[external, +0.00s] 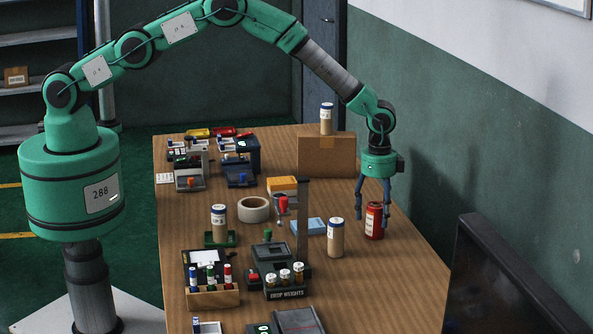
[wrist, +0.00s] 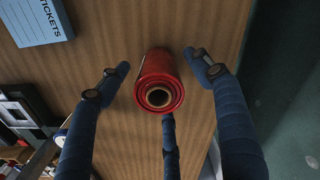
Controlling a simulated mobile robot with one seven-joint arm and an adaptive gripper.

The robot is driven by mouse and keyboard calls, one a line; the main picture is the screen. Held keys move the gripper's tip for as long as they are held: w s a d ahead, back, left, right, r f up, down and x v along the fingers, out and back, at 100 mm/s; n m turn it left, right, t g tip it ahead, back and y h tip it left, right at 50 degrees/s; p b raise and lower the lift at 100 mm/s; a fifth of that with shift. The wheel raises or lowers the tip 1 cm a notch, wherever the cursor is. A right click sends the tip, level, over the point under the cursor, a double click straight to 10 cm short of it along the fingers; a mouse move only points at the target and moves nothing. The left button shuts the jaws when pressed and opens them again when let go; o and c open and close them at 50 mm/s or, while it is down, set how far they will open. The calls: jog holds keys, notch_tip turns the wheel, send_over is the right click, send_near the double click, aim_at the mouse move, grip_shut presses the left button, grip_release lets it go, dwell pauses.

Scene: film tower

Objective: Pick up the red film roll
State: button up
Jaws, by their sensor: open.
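The red film roll (external: 374,221) stands upright on the wooden table near its right edge. In the wrist view the red film roll (wrist: 160,80) is seen from above, with its hollow core showing. My gripper (external: 372,212) points down over it, with its dark blue fingers spread around the roll. In the wrist view the fingers of my gripper (wrist: 160,85) are apart, one on the left, one on the right and one below the roll. There is a visible gap between the roll and the side fingers. Whether the lower finger touches it I cannot tell.
A tan roll (external: 336,238) stands just left of the red one. A blue tickets box (external: 308,226) lies further left. A cardboard box (external: 340,155) with another roll (external: 326,118) on top stands behind. A dark screen (external: 510,280) stands at the right.

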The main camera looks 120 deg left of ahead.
aim_at(375, 224)
jog(key=shift+s+f, duration=0.1)
jog(key=shift+f, duration=1.95)
jog(key=shift+c, duration=0.2)
jog(key=c, duration=1.3)
